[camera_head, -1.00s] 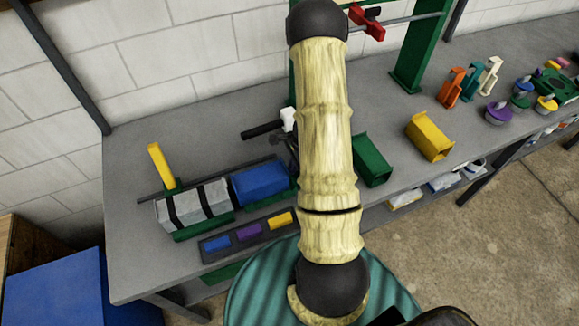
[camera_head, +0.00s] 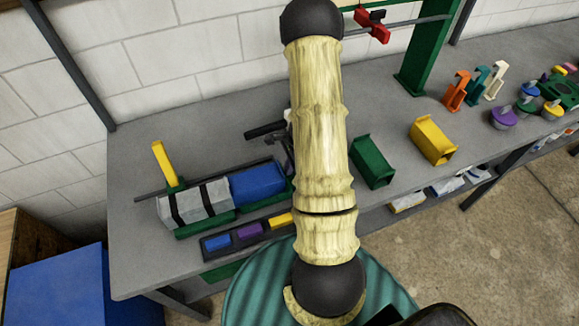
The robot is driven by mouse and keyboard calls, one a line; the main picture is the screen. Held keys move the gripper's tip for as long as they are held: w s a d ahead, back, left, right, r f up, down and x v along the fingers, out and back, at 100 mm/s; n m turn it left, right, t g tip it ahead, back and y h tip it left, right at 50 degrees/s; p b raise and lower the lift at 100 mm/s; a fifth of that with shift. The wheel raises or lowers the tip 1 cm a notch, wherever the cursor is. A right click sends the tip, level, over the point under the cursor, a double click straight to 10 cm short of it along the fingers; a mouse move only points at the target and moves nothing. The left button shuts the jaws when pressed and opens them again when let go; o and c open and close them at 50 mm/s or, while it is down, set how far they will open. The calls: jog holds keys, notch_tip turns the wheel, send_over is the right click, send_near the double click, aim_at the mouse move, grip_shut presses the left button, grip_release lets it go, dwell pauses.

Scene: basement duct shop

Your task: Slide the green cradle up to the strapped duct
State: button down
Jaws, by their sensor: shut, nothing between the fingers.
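The grey duct (camera_head: 208,199) with black straps lies at the left of the bench in a low green base (camera_head: 206,227). A blue block-like piece (camera_head: 257,183) sits against its right end, also on a green base. An open green cradle (camera_head: 373,163) stands apart, to the right of my arm. I cannot tell for sure which green piece is the named cradle. My arm crosses the middle of the view and hides the bench behind it. My gripper cannot be made out; small dark and grey parts show at the arm's left edge beside the blue piece.
A yellow trough (camera_head: 432,141) stands right of the green one. A dark tray (camera_head: 214,253) with blue, purple and yellow blocks lies along the front edge. A yellow upright (camera_head: 163,162) rises behind the duct. Clamps and round pieces fill the right end. The bench's left end is bare.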

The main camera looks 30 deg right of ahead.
jog(key=p+v, duration=0.6)
jog(key=v, duration=0.3)
jog(key=shift+s+d+r, duration=0.1)
jog(key=shift+s+d, duration=0.05)
jog(key=s+a+r+n+t+h+b, duration=0.1)
jog(key=s+a+r+n+b, duration=0.1)
jog(key=a+r+n, duration=0.4)
jog(key=s+a+r+n+t+h+b, duration=0.1)
jog(key=s+a+r+n+b, duration=0.2)
jog(key=a+n, duration=1)
notch_tip(320, 180, up, 4)
jog(key=shift+s+a+r+n+h, duration=0.25)
jog(key=shift+s+n+h, duration=0.15)
jog(key=shift+s+n, duration=0.45)
